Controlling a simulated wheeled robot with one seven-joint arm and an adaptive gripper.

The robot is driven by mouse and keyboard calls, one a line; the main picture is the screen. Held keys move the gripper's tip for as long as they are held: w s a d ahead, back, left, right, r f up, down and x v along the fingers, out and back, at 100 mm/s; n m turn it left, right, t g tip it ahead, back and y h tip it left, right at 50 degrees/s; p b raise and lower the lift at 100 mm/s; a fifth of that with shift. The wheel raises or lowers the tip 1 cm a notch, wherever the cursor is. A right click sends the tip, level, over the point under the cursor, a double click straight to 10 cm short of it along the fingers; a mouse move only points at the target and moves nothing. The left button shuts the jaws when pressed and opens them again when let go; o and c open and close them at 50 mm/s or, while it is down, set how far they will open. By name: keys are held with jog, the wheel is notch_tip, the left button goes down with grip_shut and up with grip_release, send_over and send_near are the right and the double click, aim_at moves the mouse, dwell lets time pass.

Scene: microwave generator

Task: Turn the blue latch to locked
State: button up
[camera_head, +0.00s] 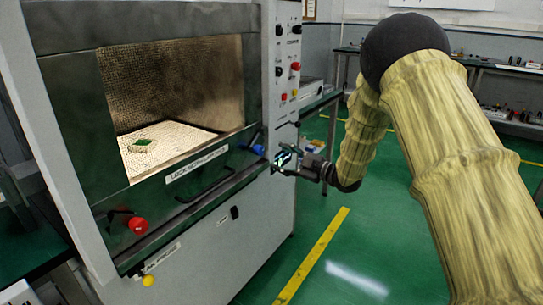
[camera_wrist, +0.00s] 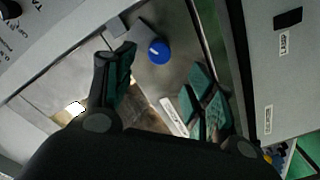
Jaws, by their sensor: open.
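The blue latch (camera_head: 258,149) is a round blue knob at the right end of the dark front frame of the large grey machine. In the wrist view the blue latch (camera_wrist: 159,51) shows a pale mark near its upper left and lies ahead of the fingers, between their lines. My gripper (camera_head: 286,160) is just right of the latch in the head view, apart from it. In the wrist view my gripper (camera_wrist: 160,85) has its two green-padded fingers spread with nothing between them.
A red knob (camera_head: 138,225) sits at the frame's lower left, with a dark handle (camera_head: 205,187) along the front. The control panel (camera_head: 287,60) rises above the latch. Inside the chamber a green-topped block (camera_head: 142,146) lies on a pale floor. Green floor right of the machine is open.

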jog(key=shift+v, duration=1.8)
jog(key=s+d+f+m+t+h, duration=0.1)
jog(key=s+f+m+h, duration=0.15)
jog(key=f, duration=0.45)
jog(key=s+d+f+m+h, duration=0.1)
jog(key=s+d+f+m, duration=0.15)
jog(key=f, duration=0.45)
jog(key=s+d+f+m+g+h, duration=0.25)
jog(key=s+f+m+h, duration=0.2)
jog(key=s+f, duration=0.85)
jog(key=s+d+f+m+g+h, duration=0.2)
jog(key=s+d+f+m+h, duration=0.3)
jog(key=s+f, duration=0.8)
jog(key=s+d+f+m+g+h, duration=0.1)
jog(key=s+f+m+g, duration=0.2)
jog(key=s, duration=1.1)
jog(key=s+f+m+g, duration=0.3)
jog(key=s+g, duration=0.1)
jog(key=s, duration=1)
notch_tip(320, 180, up, 16)
jog(key=p, duration=1.6)
jog(key=shift+s+d+h, duration=0.3)
